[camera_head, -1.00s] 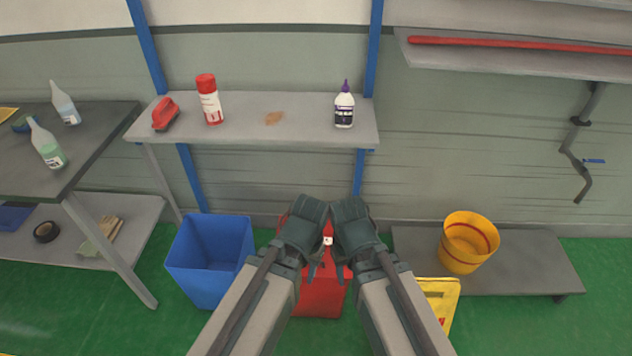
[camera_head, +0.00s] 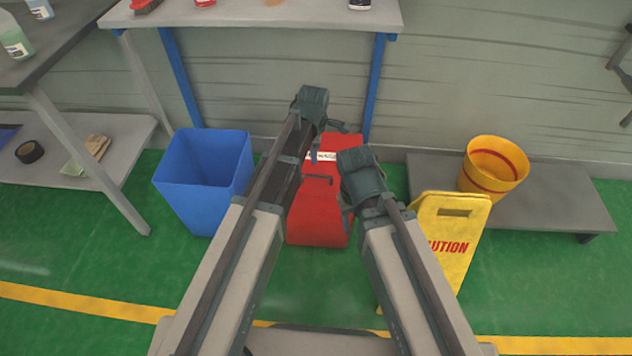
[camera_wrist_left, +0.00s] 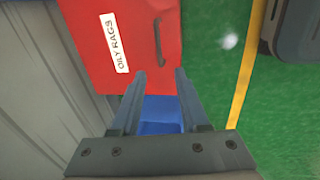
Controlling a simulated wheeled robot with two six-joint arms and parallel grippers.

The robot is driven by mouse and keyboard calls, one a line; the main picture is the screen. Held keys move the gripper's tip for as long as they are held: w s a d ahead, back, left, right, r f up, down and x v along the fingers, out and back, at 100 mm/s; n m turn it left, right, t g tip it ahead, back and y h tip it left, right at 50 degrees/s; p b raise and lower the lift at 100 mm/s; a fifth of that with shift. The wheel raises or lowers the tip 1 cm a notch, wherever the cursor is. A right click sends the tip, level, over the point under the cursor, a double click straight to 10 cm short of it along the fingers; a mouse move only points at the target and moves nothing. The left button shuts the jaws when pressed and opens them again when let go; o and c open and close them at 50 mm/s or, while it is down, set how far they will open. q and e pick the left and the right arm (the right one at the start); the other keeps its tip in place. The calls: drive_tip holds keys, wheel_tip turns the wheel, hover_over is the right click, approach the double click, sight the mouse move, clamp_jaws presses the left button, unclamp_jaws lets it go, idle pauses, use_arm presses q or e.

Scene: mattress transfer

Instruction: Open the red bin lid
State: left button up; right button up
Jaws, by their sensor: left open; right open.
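The red bin (camera_head: 318,222) stands on the green floor against the wall, between my two arms. Its lid looks shut, and a white label reading OILY RAGS (camera_wrist_left: 115,43) and a dark handle (camera_wrist_left: 157,42) show on its red surface. My left gripper (camera_wrist_left: 160,75) is open and empty, its fingers pointing at the edge of the red surface, with the blue bin showing between them. In the head view the left wrist is at the bin's back left, and its fingers are mostly hidden. My right gripper (camera_head: 346,205) is open over the bin's right side; its fingertips are partly hidden.
A blue bin (camera_head: 205,180) stands close on the left. A yellow caution sign (camera_head: 455,235) stands to the right, before a low grey platform (camera_head: 545,190) holding a yellow bucket (camera_head: 493,165). The floor in front is clear.

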use_arm(q)
drive_tip(key=shift+w+f, duration=0.1)
drive_tip(key=shift+w, duration=0.05)
drive_tip(key=w+f+b, duration=0.1)
drive_tip(key=f+b, duration=0.8)
drive_tip(key=w+f+b, duration=0.1)
drive_tip(key=f+b, duration=0.3)
drive_tip(key=shift+w+f+b, duration=0.3)
drive_tip(key=shift+w, duration=0.05)
drive_tip(key=shift+c, duration=0.3)
clamp_jaws()
drive_tip(key=shift+r, duration=0.1)
idle(0.9)
